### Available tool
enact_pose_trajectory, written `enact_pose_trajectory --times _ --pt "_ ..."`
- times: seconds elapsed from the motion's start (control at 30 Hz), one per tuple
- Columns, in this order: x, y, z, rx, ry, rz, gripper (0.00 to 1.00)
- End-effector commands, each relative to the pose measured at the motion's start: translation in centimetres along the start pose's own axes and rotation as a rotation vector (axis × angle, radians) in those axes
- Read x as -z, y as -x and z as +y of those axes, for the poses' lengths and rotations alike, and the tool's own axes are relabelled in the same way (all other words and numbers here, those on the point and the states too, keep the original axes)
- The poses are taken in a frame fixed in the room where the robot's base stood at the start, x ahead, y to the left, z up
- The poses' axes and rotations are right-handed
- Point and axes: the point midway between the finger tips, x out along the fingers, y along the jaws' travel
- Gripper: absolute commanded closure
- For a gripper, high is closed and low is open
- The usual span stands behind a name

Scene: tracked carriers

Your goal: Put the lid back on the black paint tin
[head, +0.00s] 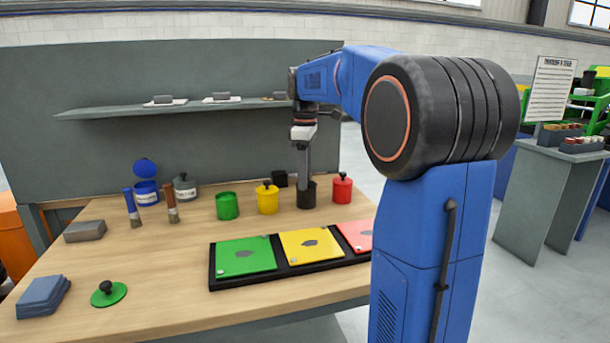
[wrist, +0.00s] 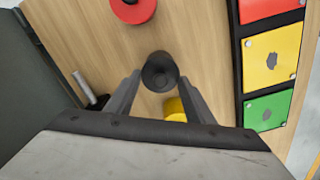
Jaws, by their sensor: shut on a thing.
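The black paint tin (head: 306,197) stands upright on the bench between the yellow tin and the red tin. My gripper (head: 304,176) points straight down over its top. In the wrist view my gripper (wrist: 160,84) has its two fingers on either side of a round black shape, which looks like the black lid (wrist: 159,67) with its knob between the fingers. The fingers are shut on it. The lid is right at the tin's mouth, but the fingers hide the rim in the head view, so I cannot tell whether it is seated or just above.
The yellow tin (head: 267,201) and red tin (head: 342,190) stand close on either side, both lidded. The green tin (head: 227,207) is open; a green lid (head: 108,294) lies at front left. A black tray (head: 213,272) with coloured cards lies in front. A shelf (head: 190,107) hangs behind.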

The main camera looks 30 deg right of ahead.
Motion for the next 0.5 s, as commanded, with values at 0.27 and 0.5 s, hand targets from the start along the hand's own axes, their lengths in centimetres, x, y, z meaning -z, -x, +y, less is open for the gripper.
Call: enact_pose_trajectory --times 0.27,0.5 --pt "0.00 -0.01 0.00 0.000 0.000 0.000 0.73" --pt "0.00 -0.01 0.00 0.000 0.000 0.000 0.30"
